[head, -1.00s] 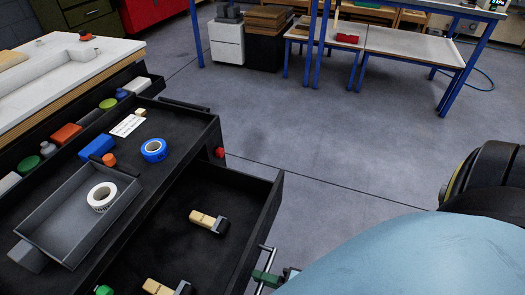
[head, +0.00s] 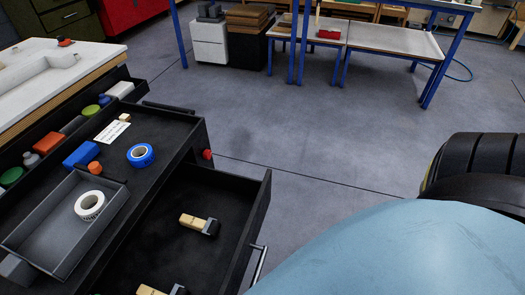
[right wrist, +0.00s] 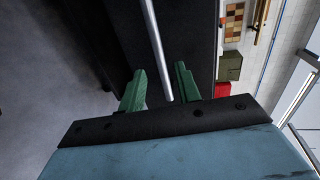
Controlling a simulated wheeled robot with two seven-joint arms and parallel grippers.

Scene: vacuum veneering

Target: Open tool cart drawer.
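The tool cart (head: 185,127) is at the left of the head view. Its drawer (head: 264,200) stands pulled out below the top, with wood-and-dark tools (head: 197,223) inside. The drawer's bar handle (head: 258,266) is at the bottom of the head view; the lower front is cut off. In the right wrist view my right gripper (right wrist: 159,70) has its green fingers apart. The metal handle bar (right wrist: 154,38) runs into the gap between them, and I see no finger touching it. A dark panel (right wrist: 188,35) lies beyond. My left gripper is not in view.
On the cart top are a grey tray (head: 38,205) with a white tape roll (head: 89,206), a blue tape roll (head: 141,155) and a blue box (head: 81,154). A blue-legged table (head: 395,42) stands at the back. Floor (head: 310,130) between is clear.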

